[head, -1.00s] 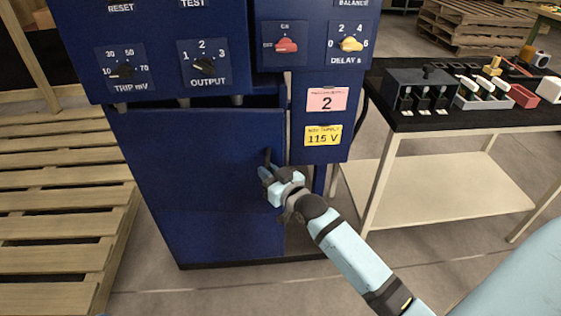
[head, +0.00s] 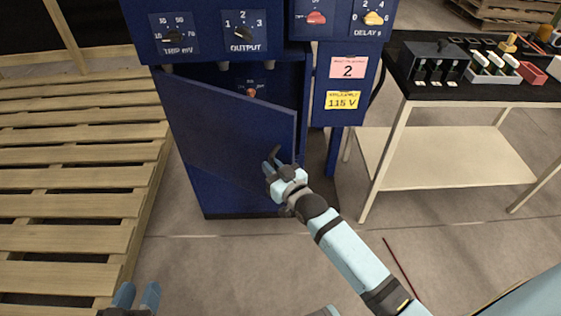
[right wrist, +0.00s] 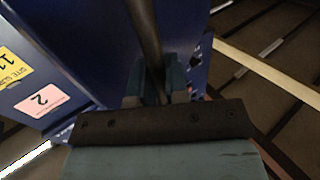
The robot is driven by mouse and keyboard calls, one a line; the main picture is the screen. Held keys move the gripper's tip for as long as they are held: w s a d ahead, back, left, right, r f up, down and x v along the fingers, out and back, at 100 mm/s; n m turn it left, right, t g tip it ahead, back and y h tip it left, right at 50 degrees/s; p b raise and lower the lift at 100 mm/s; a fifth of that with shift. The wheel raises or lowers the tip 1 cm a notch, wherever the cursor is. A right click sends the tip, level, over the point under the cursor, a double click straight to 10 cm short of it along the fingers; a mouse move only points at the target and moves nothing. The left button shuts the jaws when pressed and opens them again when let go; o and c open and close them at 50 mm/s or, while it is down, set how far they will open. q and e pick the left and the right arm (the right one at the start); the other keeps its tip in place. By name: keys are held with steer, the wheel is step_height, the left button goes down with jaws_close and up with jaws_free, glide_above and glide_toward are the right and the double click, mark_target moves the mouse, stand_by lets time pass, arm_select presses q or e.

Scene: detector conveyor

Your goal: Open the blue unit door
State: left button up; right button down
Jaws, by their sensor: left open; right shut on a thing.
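The blue unit (head: 322,88) stands in the middle of the head view. Its blue door (head: 225,130) hangs partly open, its right edge swung out and its left side still at the cabinet. A dark interior with a small red part (head: 251,92) shows above the door. My right gripper (head: 271,167) is shut on the dark door handle (head: 275,154) at the door's right edge. In the right wrist view the handle bar (right wrist: 146,45) runs between the fingers (right wrist: 158,88). My left gripper (head: 137,297) is open and empty at the bottom left, apart from the door.
A wooden pallet (head: 75,185) lies on the left. On the right is a cart (head: 440,158) with a dark top bearing a black switch box (head: 428,62) and small parts. The floor (head: 230,265) in front of the door is clear.

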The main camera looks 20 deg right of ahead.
arm_select(q)
steer(key=shift+s+a+f, duration=0.1)
steer(key=shift+f, duration=0.05)
arm_select(e)
steer(key=shift+s+a, duration=0.15)
steer(key=shift+a, duration=0.1)
steer(key=c, duration=1.1)
jaws_free()
steer(key=shift+c, duration=0.2)
steer(key=shift+s, duration=0.15)
arm_select(q)
steer(key=shift+s+a+f+g+y+p, duration=0.3)
steer(key=shift+a+f+g+p, duration=0.15)
steer(key=shift+f, duration=0.2)
steer(key=shift+s+a+f+g+y+p, duration=0.3)
steer(key=shift+f+p, duration=0.2)
steer(key=shift+f, duration=0.2)
steer(key=shift+s+a+f+g+y+p, duration=0.2)
steer(key=shift+s+a+f+g+p, duration=0.15)
steer(key=shift+f+g+p, duration=0.25)
arm_select(e)
steer(key=v, duration=1.3)
steer(key=shift+s+d, duration=0.15)
steer(key=shift+s, duration=0.05)
